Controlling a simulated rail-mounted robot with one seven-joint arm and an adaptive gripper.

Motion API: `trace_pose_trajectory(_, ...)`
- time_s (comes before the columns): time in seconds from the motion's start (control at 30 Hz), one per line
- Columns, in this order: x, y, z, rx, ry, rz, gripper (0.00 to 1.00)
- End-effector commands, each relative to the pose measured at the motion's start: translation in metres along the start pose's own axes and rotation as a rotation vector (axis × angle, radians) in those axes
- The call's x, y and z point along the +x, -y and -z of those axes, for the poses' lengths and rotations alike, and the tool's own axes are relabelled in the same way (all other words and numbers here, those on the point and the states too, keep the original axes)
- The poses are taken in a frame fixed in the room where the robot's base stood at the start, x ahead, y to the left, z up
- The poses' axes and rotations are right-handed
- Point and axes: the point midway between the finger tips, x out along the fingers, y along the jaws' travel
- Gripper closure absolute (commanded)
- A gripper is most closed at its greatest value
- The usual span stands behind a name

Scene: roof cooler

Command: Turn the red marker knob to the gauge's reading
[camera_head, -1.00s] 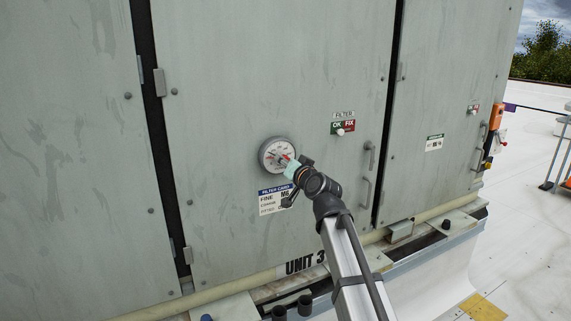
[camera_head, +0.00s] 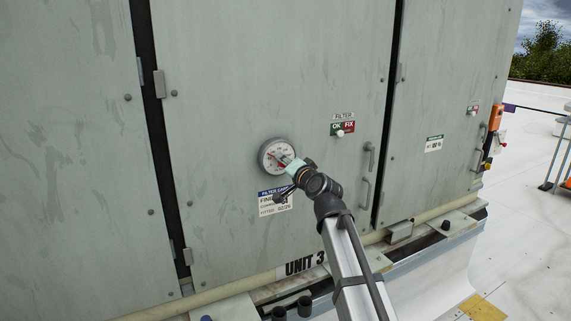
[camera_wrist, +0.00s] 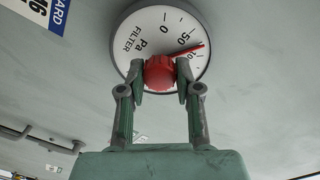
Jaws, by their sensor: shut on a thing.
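The round white gauge (camera_head: 266,149), marked Pa and FILTER, is on the grey door of the unit. It fills the top middle of the wrist view (camera_wrist: 128,36). The red marker knob (camera_wrist: 160,72) sits at the front of its dial. My gripper (camera_wrist: 160,77) is shut on the knob, one finger on each side; in the head view it (camera_head: 287,163) covers the dial's right part. A thin red pointer (camera_wrist: 187,50) runs from the knob to between the 50 and 100 marks. I cannot clearly separate a dark needle from it. The lower dial is partly hidden.
A green-and-red OK/FIX label with a small white knob (camera_head: 340,132) is to the right. Door handles (camera_head: 367,190) stand out further right.

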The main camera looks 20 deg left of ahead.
Motion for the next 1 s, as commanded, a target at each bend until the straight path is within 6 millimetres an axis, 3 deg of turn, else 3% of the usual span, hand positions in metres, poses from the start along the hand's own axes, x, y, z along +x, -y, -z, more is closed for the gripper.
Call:
trace_pose_trajectory(0.17,0.001,0.001,0.002,0.0,-0.004,0.002,1.0)
trace_pose_trajectory(0.2,0.001,0.001,0.002,-0.001,-0.004,0.002,0.52)
trace_pose_trajectory(0.23,0.001,0.001,0.002,-0.001,-0.004,0.002,0.42)
trace_pose_trajectory(0.67,-0.004,0.0,0.0,-0.001,-0.002,0.001,0.41)
trace_pose_trajectory(0.87,-0.025,0.0,0.0,-0.001,-0.002,0.001,0.41)
trace_pose_trajectory(1.0,-0.05,0.0,-0.001,-0.001,-0.002,0.001,0.41)
